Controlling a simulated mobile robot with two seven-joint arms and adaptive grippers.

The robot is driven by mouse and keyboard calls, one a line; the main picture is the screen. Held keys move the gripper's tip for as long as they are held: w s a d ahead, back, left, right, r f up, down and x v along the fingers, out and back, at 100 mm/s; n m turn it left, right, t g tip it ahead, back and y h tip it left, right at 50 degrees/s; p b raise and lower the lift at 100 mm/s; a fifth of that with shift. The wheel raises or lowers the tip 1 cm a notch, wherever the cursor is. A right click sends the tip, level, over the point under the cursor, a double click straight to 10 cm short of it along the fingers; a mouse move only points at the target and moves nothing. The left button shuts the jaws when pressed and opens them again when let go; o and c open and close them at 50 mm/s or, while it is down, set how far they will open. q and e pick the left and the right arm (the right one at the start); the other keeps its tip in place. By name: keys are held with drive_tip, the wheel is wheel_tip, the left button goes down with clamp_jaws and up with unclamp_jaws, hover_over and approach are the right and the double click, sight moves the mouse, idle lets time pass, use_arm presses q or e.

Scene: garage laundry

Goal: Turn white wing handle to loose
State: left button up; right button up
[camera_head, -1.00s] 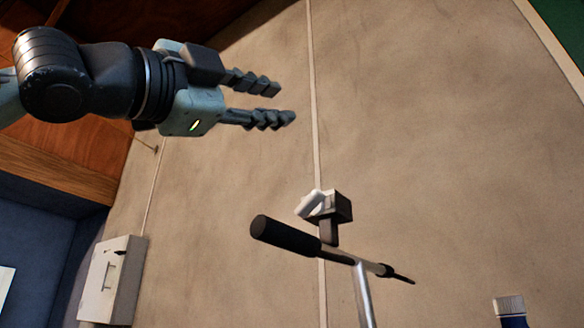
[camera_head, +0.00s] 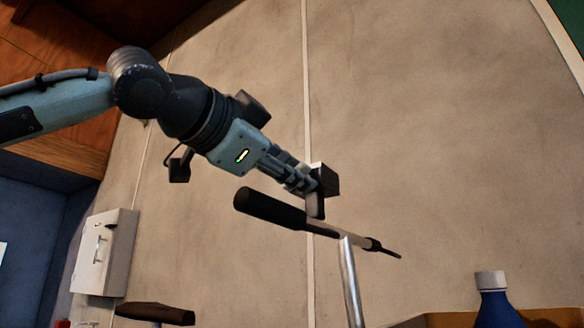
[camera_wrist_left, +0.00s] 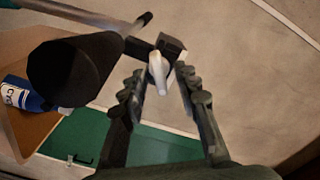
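The white wing handle (camera_wrist_left: 157,72) shows in the left wrist view, on a dark block (camera_wrist_left: 171,45) clamped by a bar. In the head view the dark block (camera_head: 327,180) stands above the bar with a black grip (camera_head: 270,208), and the wing handle is hidden behind my fingers. My left gripper (camera_head: 308,184) reaches down to the block from the upper left. In the left wrist view my left gripper (camera_wrist_left: 162,74) is open, one finger on each side of the wing handle, with small gaps visible. My right gripper is not in view.
A metal post (camera_head: 350,280) rises below the bar. A white box (camera_head: 104,252) is at the left, a dark elongated thing (camera_head: 155,313) at the bottom, and a blue bottle (camera_head: 495,305) at the lower right. The beige surface at the right is clear.

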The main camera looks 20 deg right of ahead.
use_arm(q)
drive_tip(key=shift+c, duration=0.6)
drive_tip(key=c, duration=0.5)
clamp_jaws()
